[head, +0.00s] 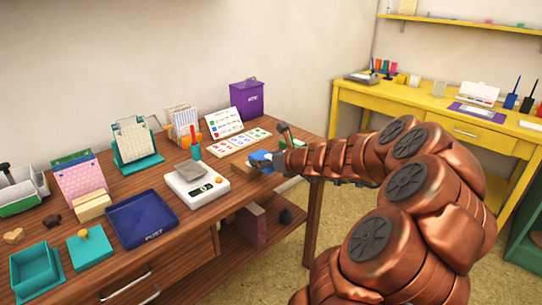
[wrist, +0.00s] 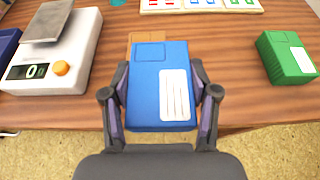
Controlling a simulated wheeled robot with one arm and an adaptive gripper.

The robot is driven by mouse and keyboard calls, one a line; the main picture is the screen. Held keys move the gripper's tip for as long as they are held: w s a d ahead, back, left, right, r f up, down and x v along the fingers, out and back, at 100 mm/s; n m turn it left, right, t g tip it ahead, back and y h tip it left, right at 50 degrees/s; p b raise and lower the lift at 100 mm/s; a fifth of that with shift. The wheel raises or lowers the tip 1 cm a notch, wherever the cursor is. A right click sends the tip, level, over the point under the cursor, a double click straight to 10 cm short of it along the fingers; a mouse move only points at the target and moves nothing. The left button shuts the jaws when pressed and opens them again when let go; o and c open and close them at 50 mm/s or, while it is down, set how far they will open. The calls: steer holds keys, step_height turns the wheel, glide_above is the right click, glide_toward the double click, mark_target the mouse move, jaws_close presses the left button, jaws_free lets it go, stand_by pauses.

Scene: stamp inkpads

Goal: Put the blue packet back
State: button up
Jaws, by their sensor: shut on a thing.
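The blue packet (wrist: 150,95), with a white lined label, is between the two fingers of my gripper (wrist: 160,82) in the wrist view. The fingers are shut on its sides. It is over the front edge of the wooden table (wrist: 240,80). A brown flat thing (wrist: 142,37) shows just behind and partly under it; I cannot tell whether they touch. In the head view the blue packet (head: 260,157) is at the table's right end, partly hidden by my gripper (head: 274,161). A green packet (wrist: 287,57) lies to the right.
A white scale (wrist: 62,62) reading 0 with a grey plate stands to the left. A pale board with coloured marks (wrist: 198,5) lies behind the packet. A dark blue tray (head: 150,217) is further left. Bare wood lies between packet and green packet.

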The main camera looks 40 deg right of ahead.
steer(key=w+d, duration=0.2)
steer(key=d, duration=0.1)
steer(key=w+d, duration=0.2)
steer(key=d, duration=0.1)
steer(key=w+d+f, duration=0.1)
steer(key=w+d, duration=0.1)
steer(key=d, duration=0.1)
steer(key=shift+w+d, duration=0.1)
steer(key=shift+w, duration=0.3)
steer(key=shift+f+b, duration=1)
steer(key=shift+f, duration=0.8)
steer(key=shift+f, duration=0.1)
steer(key=o, duration=1.3)
steer(key=shift+s+r, duration=0.25)
steer(key=shift+r, duration=0.05)
steer(key=p+v, duration=0.2)
steer(key=v, duration=0.9)
steer(key=shift+s, duration=0.25)
